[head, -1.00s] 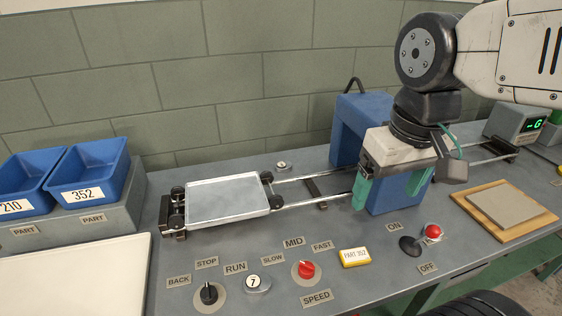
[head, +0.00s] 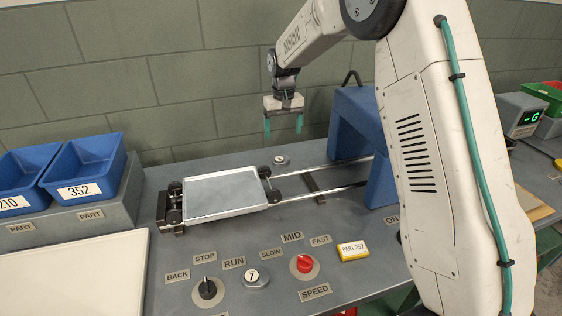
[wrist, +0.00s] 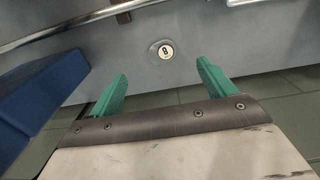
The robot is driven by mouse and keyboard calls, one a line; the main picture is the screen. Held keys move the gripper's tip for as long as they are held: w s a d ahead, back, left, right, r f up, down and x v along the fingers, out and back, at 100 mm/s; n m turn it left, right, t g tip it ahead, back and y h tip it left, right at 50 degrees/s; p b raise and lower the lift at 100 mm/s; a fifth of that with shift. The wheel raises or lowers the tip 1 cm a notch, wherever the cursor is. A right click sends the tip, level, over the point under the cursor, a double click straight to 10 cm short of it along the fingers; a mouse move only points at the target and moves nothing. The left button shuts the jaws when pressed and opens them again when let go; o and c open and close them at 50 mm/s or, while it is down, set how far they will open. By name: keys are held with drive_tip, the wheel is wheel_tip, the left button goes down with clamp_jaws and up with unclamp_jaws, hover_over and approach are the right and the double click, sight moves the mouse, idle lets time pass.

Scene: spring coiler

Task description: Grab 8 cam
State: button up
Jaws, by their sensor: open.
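The small round grey cam (head: 281,160) lies flat on the bench behind the rails, near the wall. In the wrist view the cam (wrist: 166,51) shows a dark round label with a light digit that looks like an 8. My gripper (head: 283,127) hangs above the cam, pointing down, with its green fingers apart and empty. In the wrist view my gripper (wrist: 162,75) has the cam ahead of the gap between its fingertips, not between them. Another round cam marked 7 (head: 257,277) sits at the front of the bench, between the knobs.
A blue arch (head: 350,125) straddles the rails (head: 318,170) right of my gripper. A flat metal tray (head: 225,193) sits on the rails to the left. Blue bins (head: 84,168) stand further left. The wall is close behind the cam. My arm hides the bench's right side.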

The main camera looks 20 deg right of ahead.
hover_over(281, 158)
drive_tip(key=f, duration=0.6)
drive_tip(key=shift+w+a+f, duration=0.15)
drive_tip(key=shift+w, duration=0.15)
drive_tip(key=f, duration=0.5)
drive_tip(key=shift+s+f, duration=0.3)
drive_tip(key=shift+s, duration=0.1)
drive_tip(key=c, duration=1.2)
